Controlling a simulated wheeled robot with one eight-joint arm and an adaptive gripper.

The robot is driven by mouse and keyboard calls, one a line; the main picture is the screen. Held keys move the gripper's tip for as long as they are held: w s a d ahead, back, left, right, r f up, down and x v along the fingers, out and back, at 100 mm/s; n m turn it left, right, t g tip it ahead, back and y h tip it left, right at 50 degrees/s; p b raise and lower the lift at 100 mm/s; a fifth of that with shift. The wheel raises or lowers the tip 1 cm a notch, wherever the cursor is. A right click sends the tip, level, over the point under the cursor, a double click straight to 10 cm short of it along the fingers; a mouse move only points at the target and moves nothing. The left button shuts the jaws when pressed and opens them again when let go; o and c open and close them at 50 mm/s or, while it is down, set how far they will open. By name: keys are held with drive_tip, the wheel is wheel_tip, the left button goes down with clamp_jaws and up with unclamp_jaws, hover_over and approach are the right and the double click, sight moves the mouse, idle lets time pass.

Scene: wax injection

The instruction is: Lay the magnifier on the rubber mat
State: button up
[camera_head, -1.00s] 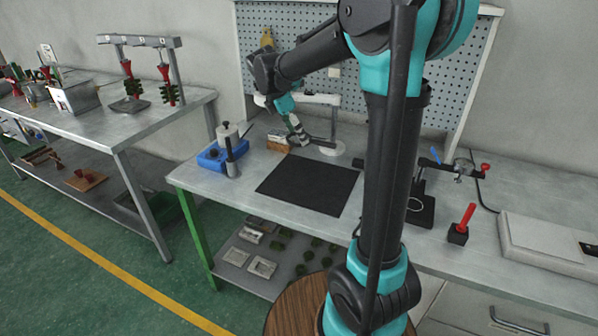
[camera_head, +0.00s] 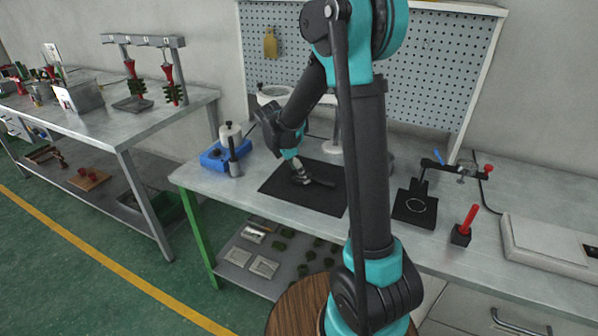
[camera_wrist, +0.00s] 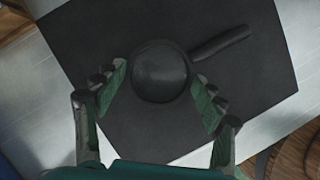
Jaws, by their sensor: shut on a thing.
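The magnifier (camera_wrist: 160,72) has a round dark lens and a black handle (camera_wrist: 221,43) that points to the upper right in the wrist view. My gripper (camera_wrist: 163,88) has its two green-padded fingers on either side of the lens rim and is shut on it. In the head view my gripper (camera_head: 299,176) is low over the black rubber mat (camera_head: 328,205), with the handle sticking out to the right. The mat also fills the middle of the wrist view (camera_wrist: 85,35). I cannot tell whether the magnifier touches the mat.
A blue tray (camera_head: 213,158) with a white-topped bottle stands left of the mat. A lamp-like white ring (camera_head: 273,94) is behind it. A black stand (camera_head: 413,208) and a red-handled tool (camera_head: 467,222) are to the right. The front part of the mat is clear.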

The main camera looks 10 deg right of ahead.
sight(332, 225)
drive_tip(key=o, duration=1.2)
drive_tip(key=shift+f, duration=0.1)
drive_tip(key=v, duration=1.2)
drive_tip(key=s+d+f+m, duration=0.2)
drive_tip(key=s+m, duration=0.1)
drive_tip(key=s, duration=0.1)
drive_tip(key=s+d+f+m+y, duration=0.1)
drive_tip(key=s+d+m, duration=0.2)
drive_tip(key=s+m, duration=0.1)
drive_tip(key=s+d+f+m+t+y, duration=0.1)
drive_tip(key=s+d+f+m, duration=0.1)
drive_tip(key=s+d+m, duration=0.1)
drive_tip(key=shift+s+d+f+m, duration=0.15)
drive_tip(key=shift+s+f+m, duration=0.2)
drive_tip(key=shift+s+m, duration=0.2)
drive_tip(key=s+f+m, duration=0.2)
drive_tip(key=s+m, duration=0.1)
drive_tip(key=s+d+f+m+t+y, duration=0.1)
drive_tip(key=s+f+m, duration=0.1)
drive_tip(key=s+m, duration=0.2)
drive_tip(key=s+d+f+m+y, duration=0.1)
drive_tip(key=s+f+m, duration=0.1)
drive_tip(key=s+m, duration=0.1)
drive_tip(key=shift+s+d+f+m+t, duration=0.15)
drive_tip(key=shift+s+m+t, duration=0.1)
drive_tip(key=shift+t, duration=0.15)
drive_tip(key=shift+w, duration=0.1)
